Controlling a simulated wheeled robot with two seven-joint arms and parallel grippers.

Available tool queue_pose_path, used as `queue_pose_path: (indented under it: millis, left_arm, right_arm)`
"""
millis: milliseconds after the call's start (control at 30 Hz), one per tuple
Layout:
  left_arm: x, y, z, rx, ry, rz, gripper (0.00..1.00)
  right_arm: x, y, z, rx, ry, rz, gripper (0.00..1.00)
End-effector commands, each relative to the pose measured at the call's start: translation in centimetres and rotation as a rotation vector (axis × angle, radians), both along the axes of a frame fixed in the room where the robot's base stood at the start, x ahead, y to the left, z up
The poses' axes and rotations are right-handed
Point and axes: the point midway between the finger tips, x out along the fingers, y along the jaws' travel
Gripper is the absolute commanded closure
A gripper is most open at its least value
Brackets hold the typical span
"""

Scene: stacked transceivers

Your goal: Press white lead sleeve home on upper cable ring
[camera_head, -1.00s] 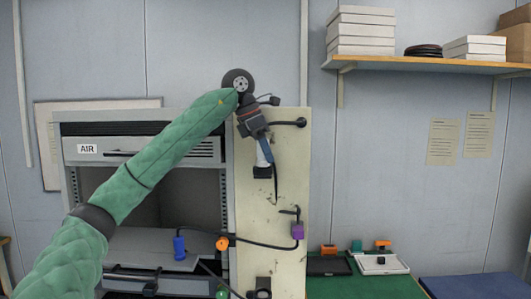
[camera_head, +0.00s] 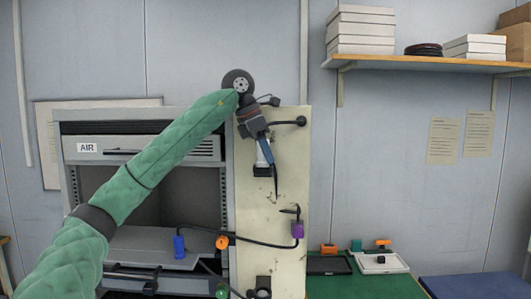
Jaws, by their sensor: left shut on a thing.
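My left arm reaches up from the lower left, and its gripper (camera_head: 264,150) points down in front of the upper part of a cream upright panel (camera_head: 286,170). The gripper is shut on a small white piece, apparently the white lead sleeve (camera_head: 262,154), mostly covered by the fingers. A black block (camera_head: 262,171), which may be the upper cable ring, sits just below the fingertips. I cannot tell whether sleeve and block touch. A thin dark lead (camera_head: 276,186) hangs beside it. My right gripper is not in view.
A black cable on the panel joins a purple piece (camera_head: 297,230), an orange piece (camera_head: 222,242) and a blue piece (camera_head: 179,246). Another black fitting (camera_head: 262,285) is low on the panel. A grey cabinet (camera_head: 75,170) stands left. A green bench (camera_head: 365,287) is right.

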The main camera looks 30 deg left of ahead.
Motion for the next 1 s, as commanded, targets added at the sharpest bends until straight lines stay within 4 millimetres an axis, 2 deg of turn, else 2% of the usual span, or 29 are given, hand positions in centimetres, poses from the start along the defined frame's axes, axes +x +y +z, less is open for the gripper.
queue_pose_path:
  millis: [133, 300, 333, 433, 467, 933, 967, 1000]
  left_arm:
    - [0.0, 0.0, -0.4, 0.000, 0.000, 0.000, 0.91]
    - [0.0, 0.0, -0.7, 0.000, 0.000, 0.000, 0.91]
    - [0.0, 0.0, -0.6, -0.001, -0.001, 0.000, 0.64]
    - [0.0, 0.0, -0.6, 0.000, 0.000, 0.000, 0.44]
    - [0.0, 0.0, -0.6, 0.000, 0.000, 0.000, 0.42]
    - [0.0, 0.0, -0.6, 0.000, 0.000, 0.000, 0.42]
    - [0.0, 0.0, -0.6, 0.000, 0.000, 0.000, 0.42]
    - [-0.1, 0.1, -0.4, -0.001, -0.002, 0.000, 0.42]
  right_arm:
    - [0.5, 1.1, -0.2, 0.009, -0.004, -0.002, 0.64]
    - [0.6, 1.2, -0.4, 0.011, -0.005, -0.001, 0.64]
    - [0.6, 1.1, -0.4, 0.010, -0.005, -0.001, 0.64]
    - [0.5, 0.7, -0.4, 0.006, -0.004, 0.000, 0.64]
    - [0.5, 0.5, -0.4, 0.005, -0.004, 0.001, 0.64]
    - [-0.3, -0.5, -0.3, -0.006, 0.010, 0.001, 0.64]
    - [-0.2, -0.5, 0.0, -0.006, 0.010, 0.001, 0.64]
    - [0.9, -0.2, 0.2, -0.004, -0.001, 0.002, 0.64]
